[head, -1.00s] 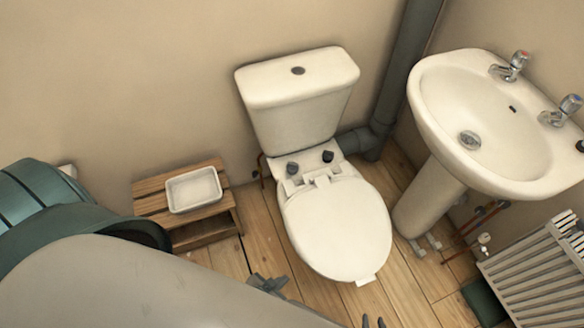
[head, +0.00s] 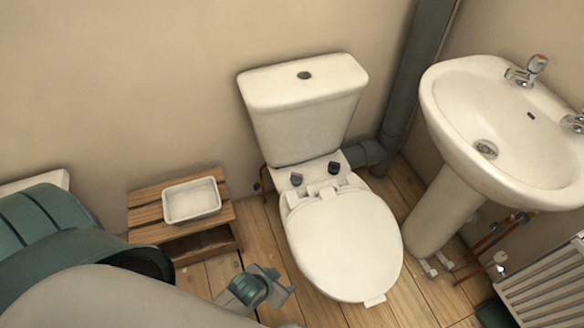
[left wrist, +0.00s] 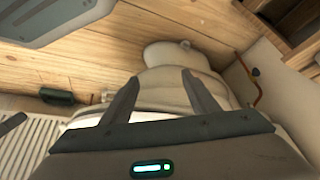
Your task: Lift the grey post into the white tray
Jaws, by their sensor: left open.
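The white tray (head: 192,200), shallow and empty, sits on a small slatted wooden stool (head: 148,214) left of the toilet in the head view. Two short dark grey pieces stand on the toilet's rear ledge behind the seat: a left one (head: 296,179) and a right one (head: 333,167). Which is the grey post I cannot tell. My left gripper (head: 276,281) is low, left of the toilet bowl, apart from both pieces and to the right of the stool. Its fingers (left wrist: 172,90) are open and empty in the left wrist view, with the white toilet beyond them. My right gripper does not show.
The toilet (head: 345,240) has its lid shut. A basin on a pedestal (head: 440,215) and a radiator (head: 550,285) stand to the right. A grey pipe (head: 405,90) runs up the corner. Plank floor (head: 205,278) is clear between stool and toilet.

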